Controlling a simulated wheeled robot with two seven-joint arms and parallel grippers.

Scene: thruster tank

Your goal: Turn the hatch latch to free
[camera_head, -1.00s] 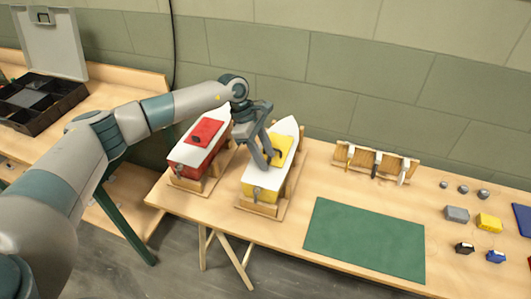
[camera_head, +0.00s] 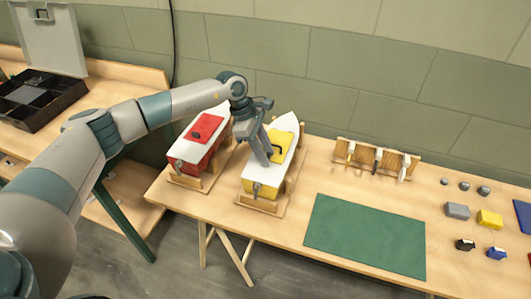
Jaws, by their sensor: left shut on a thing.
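The boat with the yellow hull (camera_head: 249,186) stands on a wooden cradle on the table. Its yellow hatch (camera_head: 284,138) is on the white deck, partly hidden by my left gripper. A black hatch latch (camera_head: 279,152) shows just right of the fingers. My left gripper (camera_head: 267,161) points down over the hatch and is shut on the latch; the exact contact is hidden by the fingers. My right gripper is not in view.
A boat with a red hull and red hatch (camera_head: 208,127) stands close on the left. A green mat (camera_head: 365,236) lies to the right. Behind it is a wooden tool rack (camera_head: 376,158). Small blocks, including a yellow one (camera_head: 489,219), lie at the far right.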

